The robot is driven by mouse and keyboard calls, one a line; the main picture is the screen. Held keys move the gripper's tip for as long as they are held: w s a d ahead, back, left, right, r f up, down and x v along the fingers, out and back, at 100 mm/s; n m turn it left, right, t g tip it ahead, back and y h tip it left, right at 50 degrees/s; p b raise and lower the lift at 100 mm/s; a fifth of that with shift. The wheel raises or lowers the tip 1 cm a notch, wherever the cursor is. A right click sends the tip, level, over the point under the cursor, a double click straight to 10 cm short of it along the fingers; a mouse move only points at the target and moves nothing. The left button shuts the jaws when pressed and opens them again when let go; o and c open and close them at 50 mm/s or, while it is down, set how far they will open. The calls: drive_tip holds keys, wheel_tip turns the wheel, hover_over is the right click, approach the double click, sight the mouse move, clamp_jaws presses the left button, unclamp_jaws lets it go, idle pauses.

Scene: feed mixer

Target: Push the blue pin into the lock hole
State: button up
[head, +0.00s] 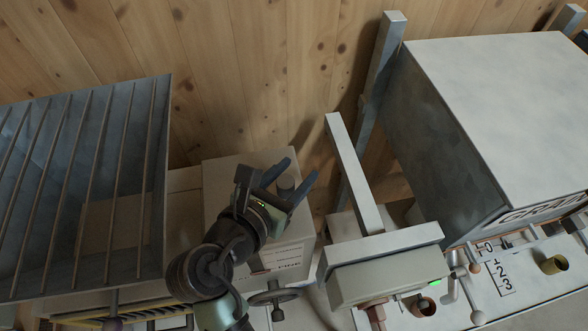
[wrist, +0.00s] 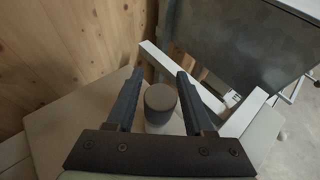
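My gripper (head: 300,168) is open, with its two dark blue fingers spread apart above a pale box at the centre of the head view. In the wrist view my gripper (wrist: 159,74) has empty space between its fingertips. A dark grey round knob (wrist: 160,103) on the box's top shows between the fingers, with a gap on each side. I cannot make out a blue pin in either view. Two brass-ringed round openings, one nearer (head: 424,306) and one at the right (head: 553,265), sit on the white panel. I cannot tell whether either is the lock hole.
The pale box (head: 240,170) stands against the wooden wall. A barred metal hopper (head: 85,190) is at left. A grey frame with a long bar (head: 353,170) and a large metal bin (head: 500,110) stand to the right. Small levers (head: 470,290) rise from the white panel.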

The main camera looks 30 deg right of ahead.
drive_tip(key=shift+o, duration=0.9)
drive_tip(key=b+v, duration=0.2)
drive_tip(key=v, duration=1)
drive_tip(key=shift+b, duration=0.3)
